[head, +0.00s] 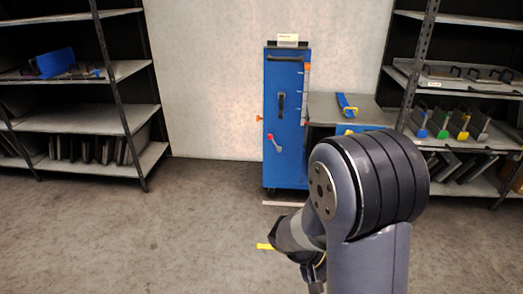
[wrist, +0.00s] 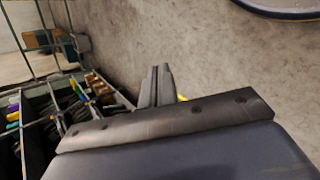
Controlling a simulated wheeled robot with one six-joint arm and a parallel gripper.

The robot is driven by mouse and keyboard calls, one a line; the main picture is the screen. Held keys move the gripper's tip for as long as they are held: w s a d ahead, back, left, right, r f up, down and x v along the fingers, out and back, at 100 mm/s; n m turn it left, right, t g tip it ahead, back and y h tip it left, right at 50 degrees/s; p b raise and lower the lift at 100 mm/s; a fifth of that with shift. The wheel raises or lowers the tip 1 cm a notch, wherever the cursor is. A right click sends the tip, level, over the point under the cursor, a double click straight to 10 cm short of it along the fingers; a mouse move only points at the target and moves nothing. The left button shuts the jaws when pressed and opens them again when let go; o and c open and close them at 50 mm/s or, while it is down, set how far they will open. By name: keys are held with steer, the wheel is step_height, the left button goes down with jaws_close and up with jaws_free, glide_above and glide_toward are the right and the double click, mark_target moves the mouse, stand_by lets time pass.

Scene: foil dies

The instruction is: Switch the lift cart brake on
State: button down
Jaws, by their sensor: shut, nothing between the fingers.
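The lift cart (head: 287,75) is a tall blue cabinet standing against the back wall in the head view. A small lever with a red knob (head: 271,137) and a pale arm is on its front, low down. A black handle (head: 281,105) is above the lever, and an orange knob (head: 259,118) sticks out at the left side. I cannot tell which position the brake is in. My gripper (wrist: 158,84) is shut and empty in the wrist view, pointing over bare floor. In the head view my arm hides most of it, well in front of the cart.
Shelving with dark plates (head: 95,150) stands at left. A grey table (head: 365,103) with a blue and yellow tool (head: 346,104) adjoins the cart's right side. A right rack (head: 455,75) holds several coloured-handled pieces. Floor (head: 180,220) left of my arm is clear.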

steer(key=w+a+f+n+t+h+b, duration=0.1)
steer(key=w+a+f+t+h+b, duration=0.2)
steer(key=w+f, duration=0.5)
steer(key=w+a+f+n+t+h+b, duration=0.2)
steer(key=w+f+t+h+b, duration=0.3)
steer(key=f, duration=0.5)
steer(key=w+h, duration=0.2)
steer(key=w, duration=0.1)
steer(key=shift+a+t+b, duration=0.4)
steer(key=shift+w, duration=0.1)
